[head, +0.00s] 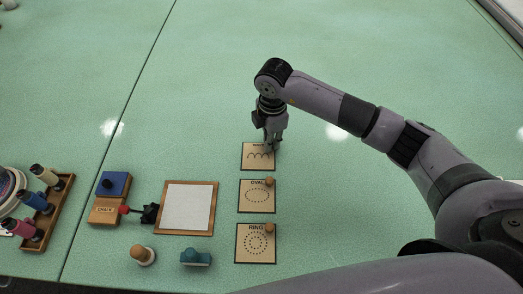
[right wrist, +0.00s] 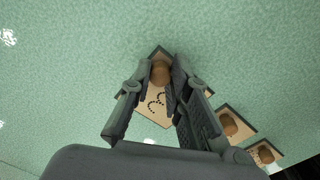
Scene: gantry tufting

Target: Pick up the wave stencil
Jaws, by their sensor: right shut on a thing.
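The wave stencil (head: 257,160) is a tan square card with a dark wavy line, lying at the top of a column of stencils in the head view. My right gripper (head: 269,143) is above its upper right part. In the right wrist view, the right gripper (right wrist: 165,80) is shut on the stencil's round wooden knob (right wrist: 161,72). Part of the wave stencil (right wrist: 154,103) shows between and beside the fingers. Whether the card is lifted off the surface I cannot tell. My left gripper is not in view.
Below are the oval stencil (head: 248,204) and the ring stencil (head: 245,256). To their left lie a framed white board (head: 187,207), a blue chalk pad (head: 114,183), a teal block (head: 196,258) and a wooden knob (head: 142,255). The green surface behind is clear.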

